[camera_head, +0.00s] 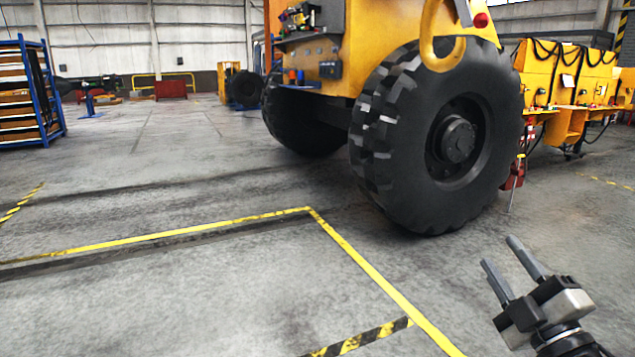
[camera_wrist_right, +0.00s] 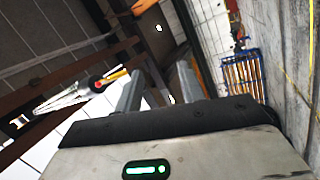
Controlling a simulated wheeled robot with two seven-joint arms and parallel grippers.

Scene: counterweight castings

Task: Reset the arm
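My right gripper (camera_head: 500,252) is at the lower right of the head view, raised in front of the floor. Its two grey fingers are parallel and apart, with nothing between them. It also shows in the right wrist view (camera_wrist_right: 160,75), where the fingers are spread and empty against a tilted view of the hall. My left gripper is in neither view. No casting is recognisable in the frames.
A yellow vehicle (camera_head: 350,40) with a large black tyre (camera_head: 440,140) stands ahead. Yellow machines (camera_head: 560,75) line the right. A blue rack (camera_head: 25,95) stands far left. Yellow tape (camera_head: 180,233) marks the grey floor, which is clear in front and left.

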